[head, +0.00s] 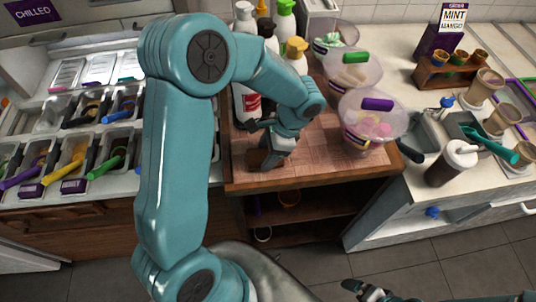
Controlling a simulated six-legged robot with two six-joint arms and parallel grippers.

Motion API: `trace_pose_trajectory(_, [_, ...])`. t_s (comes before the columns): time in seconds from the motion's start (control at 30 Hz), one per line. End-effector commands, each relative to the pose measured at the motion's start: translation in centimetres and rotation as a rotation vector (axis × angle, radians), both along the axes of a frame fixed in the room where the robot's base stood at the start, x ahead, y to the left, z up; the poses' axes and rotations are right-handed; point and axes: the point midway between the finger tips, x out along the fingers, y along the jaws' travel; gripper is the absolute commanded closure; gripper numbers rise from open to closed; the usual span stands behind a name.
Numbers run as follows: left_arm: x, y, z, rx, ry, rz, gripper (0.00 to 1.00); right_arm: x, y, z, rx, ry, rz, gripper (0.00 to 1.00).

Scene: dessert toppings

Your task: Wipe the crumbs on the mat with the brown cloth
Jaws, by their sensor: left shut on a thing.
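My left arm comes up from the bottom and bends over the wooden counter. Its gripper (268,152) points down near the counter's front left part. It is shut on a brown bundle, which looks like the brown cloth (256,159), low at the surface. A reddish-brown checked surface, apparently the mat (318,152), lies around and to the right of the gripper. Crumbs are too small to make out, and my arm hides part of the surface. My right gripper (360,291) shows only in part at the bottom edge, away from the counter; its jaw opening is unclear.
Several pump bottles (297,55) stand behind the gripper. Topping bins (75,150) are at left. A dark cup with a white lid (452,162) stands on the right counter. The mat's front middle looks clear.

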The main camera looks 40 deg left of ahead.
Motion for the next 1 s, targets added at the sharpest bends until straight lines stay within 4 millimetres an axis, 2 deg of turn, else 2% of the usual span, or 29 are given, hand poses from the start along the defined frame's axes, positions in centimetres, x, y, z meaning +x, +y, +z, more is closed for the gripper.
trace_pose_trajectory(0.3, [1.9,2.2,-0.2,0.001,0.0,0.002,0.66,0.0,0.0,0.3,0.0,0.0,0.0,0.0])
trace_pose_trajectory(1.0, [4.5,5.2,-0.5,0.001,-0.002,-0.001,0.66,0.0,0.0,0.8,0.0,0.0,0.0,0.0])
